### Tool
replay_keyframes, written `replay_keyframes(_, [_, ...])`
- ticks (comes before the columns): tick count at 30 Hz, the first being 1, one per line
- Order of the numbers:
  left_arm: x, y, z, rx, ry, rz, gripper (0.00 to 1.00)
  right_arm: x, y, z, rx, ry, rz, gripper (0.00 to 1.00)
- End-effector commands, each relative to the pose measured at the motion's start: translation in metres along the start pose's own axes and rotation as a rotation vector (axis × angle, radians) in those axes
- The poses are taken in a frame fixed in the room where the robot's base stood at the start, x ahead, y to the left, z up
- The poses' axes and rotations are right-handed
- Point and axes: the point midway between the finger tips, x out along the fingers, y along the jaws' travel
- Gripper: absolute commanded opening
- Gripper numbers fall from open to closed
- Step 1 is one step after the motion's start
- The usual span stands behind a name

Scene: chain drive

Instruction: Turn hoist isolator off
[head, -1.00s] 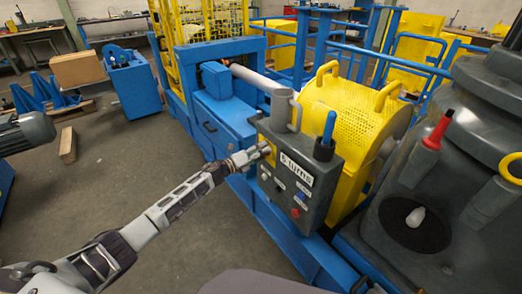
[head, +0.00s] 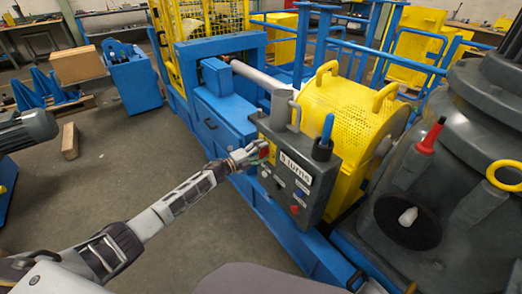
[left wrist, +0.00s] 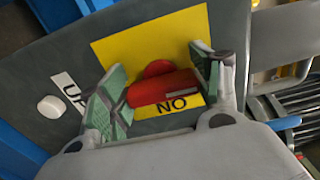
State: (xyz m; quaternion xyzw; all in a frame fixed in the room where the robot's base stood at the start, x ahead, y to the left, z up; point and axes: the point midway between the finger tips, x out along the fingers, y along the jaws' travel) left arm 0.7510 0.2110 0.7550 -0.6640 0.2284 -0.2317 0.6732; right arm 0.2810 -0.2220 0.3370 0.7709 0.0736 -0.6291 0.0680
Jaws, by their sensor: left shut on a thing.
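The hoist isolator is a red rotary handle (left wrist: 165,88) on a yellow plate (left wrist: 120,48), on the dark grey control box (head: 318,200). In the left wrist view the handle lies crosswise between my fingers, with a label reading "NO" below it. In the head view only a bit of its red (head: 264,153) shows at the box's left edge. My left gripper (head: 254,153) is shut on the handle; it also shows in the left wrist view (left wrist: 163,84). My right gripper is out of view.
Beside the plate is a white button (left wrist: 51,107) with a label starting "UP". The box also carries a blue-handled lever (head: 327,130) and a red button (head: 295,210). A yellow perforated drum guard (head: 345,125) stands behind. Blue rails (head: 300,50) surround the machine.

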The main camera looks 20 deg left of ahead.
Motion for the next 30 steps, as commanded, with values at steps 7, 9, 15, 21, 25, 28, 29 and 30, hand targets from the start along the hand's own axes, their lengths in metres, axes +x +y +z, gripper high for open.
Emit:
replay_keyframes(7, [0.0,0.0001,0.001,-0.029,-0.002,0.0,0.4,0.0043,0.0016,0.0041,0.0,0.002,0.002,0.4])
replay_keyframes(9, [0.0,0.0002,0.001,-0.031,-0.002,0.0,0.4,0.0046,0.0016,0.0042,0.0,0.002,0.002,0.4])
replay_keyframes(15, [0.0,0.0003,0.001,-0.032,-0.002,0.0,0.4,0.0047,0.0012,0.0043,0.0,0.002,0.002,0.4])
replay_keyframes(21, [-0.0001,0.0003,0.0008,-0.031,-0.002,0.0,0.81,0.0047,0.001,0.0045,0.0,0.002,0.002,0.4])
replay_keyframes(25, [-0.0001,0.0003,0.0006,-0.03,-0.001,0.0,0.86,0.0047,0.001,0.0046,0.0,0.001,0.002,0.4])
replay_keyframes(28, [-0.0001,0.0003,0.0004,-0.03,-0.001,0.0,0.86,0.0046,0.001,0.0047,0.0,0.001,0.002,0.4])
replay_keyframes(29, [-0.0001,0.0003,0.0004,-0.029,-0.001,0.0,0.86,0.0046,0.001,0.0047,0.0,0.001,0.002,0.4])
replay_keyframes(30, [-0.0001,0.0003,0.0004,-0.029,-0.001,0.0,0.86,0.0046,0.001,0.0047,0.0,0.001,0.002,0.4])
